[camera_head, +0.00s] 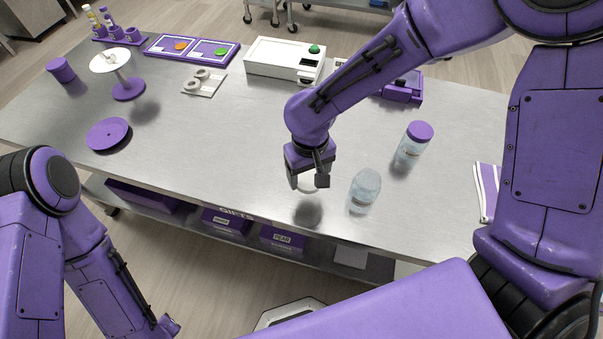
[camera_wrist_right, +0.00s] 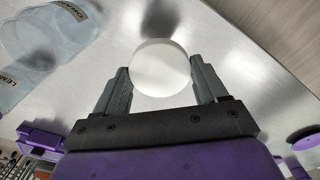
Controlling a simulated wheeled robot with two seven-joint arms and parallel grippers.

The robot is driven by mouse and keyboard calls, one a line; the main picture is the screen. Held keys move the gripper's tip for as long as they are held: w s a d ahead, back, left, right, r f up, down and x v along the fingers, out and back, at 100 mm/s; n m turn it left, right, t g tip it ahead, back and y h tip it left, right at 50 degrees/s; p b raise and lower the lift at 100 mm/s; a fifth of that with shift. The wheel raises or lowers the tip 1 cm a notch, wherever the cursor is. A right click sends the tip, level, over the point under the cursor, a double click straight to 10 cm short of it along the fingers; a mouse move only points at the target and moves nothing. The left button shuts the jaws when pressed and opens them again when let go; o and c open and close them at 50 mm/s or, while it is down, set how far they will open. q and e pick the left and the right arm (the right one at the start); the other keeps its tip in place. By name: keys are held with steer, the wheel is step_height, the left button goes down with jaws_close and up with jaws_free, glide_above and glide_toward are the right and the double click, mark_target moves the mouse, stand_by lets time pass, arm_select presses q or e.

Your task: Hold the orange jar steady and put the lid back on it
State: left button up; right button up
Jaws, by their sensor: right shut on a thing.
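My right gripper (camera_head: 307,183) is shut on a round white lid (camera_wrist_right: 161,68), held between its two fingers in the right wrist view. In the head view the lid is mostly hidden by the gripper and is above the table near its front edge, with a shadow below. An open clear jar (camera_head: 366,186) stands upright just right of the gripper, apart from the lid. In the right wrist view, a jar at the upper left carries a partly readable label (camera_wrist_right: 76,11) that seems to say orange. My left arm is at the lower left; its fingers are not visible.
A clear jar with a purple lid (camera_head: 413,143) stands behind the open jar; a lemon label shows in the right wrist view. A white machine (camera_head: 272,57) and a purple device (camera_head: 402,88) stand farther back.

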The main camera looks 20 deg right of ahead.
arm_select(q)
steer(key=shift+f, duration=0.15)
arm_select(e)
steer(key=s+d+r, duration=0.1)
steer(key=s+r, duration=0.3)
steer(key=s, duration=0.5)
steer(key=shift+s+d+r, duration=0.15)
steer(key=shift+s+r, duration=0.1)
steer(key=shift+w, duration=0.1)
steer(key=w, duration=0.2)
steer(key=w+b, duration=0.1)
steer(key=w, duration=0.3)
steer(key=shift+w+d+f, duration=0.2)
steer(key=shift+w+f, duration=0.05)
steer(key=shift+w, duration=0.1)
arm_select(q)
step_height(320, 180, down, 2)
steer(key=shift+w+b, duration=0.1)
steer(key=shift+b, duration=0.5)
steer(key=shift+s, duration=0.2)
steer(key=shift+c, duration=0.4)
arm_select(e)
steer(key=w+d+f+m, duration=0.1)
steer(key=w+d, duration=0.3)
steer(key=w, duration=0.5)
steer(key=shift+w+d+f, duration=0.15)
steer(key=shift+d+f, duration=0.05)
steer(key=shift+f, duration=0.1)
